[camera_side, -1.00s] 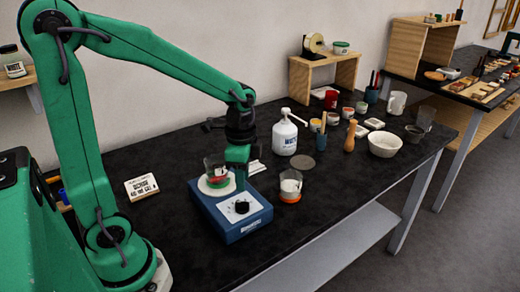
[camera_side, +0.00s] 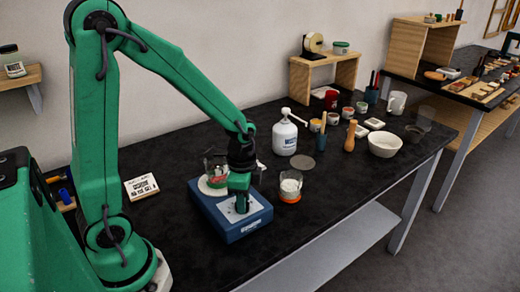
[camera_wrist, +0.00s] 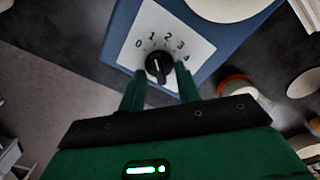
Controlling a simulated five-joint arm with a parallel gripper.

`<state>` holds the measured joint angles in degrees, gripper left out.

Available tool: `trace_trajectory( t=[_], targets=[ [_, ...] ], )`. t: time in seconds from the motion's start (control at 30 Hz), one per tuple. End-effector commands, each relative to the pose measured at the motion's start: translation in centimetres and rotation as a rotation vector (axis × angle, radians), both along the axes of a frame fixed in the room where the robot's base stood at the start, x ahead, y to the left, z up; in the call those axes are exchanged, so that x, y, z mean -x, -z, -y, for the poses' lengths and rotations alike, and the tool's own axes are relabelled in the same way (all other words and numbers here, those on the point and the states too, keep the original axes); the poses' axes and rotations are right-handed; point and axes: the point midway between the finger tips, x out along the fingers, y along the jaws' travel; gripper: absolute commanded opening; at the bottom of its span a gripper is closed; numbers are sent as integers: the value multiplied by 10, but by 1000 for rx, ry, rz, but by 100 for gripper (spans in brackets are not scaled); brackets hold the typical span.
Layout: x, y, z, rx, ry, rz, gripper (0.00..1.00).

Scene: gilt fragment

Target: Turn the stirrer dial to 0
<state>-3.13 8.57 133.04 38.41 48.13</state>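The stirrer (camera_side: 230,228) is a blue box with a white scale plate and a round white top plate. Its dial (camera_wrist: 158,67) is a black knob on the white scale, with 0 to 4 printed in an arc above it in the wrist view. A white mark shows on the knob; which number it points to is hard to tell. My gripper (camera_side: 240,203) is low over the scale plate and hides the dial in the side view. In the wrist view its two green fingers (camera_wrist: 159,72) stand apart on either side of the knob, with gaps visible.
A glass beaker (camera_side: 213,172) with red and green in it stands on the white plate, close behind my gripper. Another beaker (camera_side: 290,187) with an orange base stands right of the stirrer. The bench front is clear.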

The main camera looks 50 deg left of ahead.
Motion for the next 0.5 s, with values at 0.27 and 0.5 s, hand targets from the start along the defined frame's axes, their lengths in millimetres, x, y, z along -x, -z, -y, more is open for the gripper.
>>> trace_trajectory(
  t=[0.27, 0.5],
  targets=[
    [0, 0, 0, 0, 0, 0, 5],
    [0, 0, 0, 0, -3, 0, 0]
  ],
)
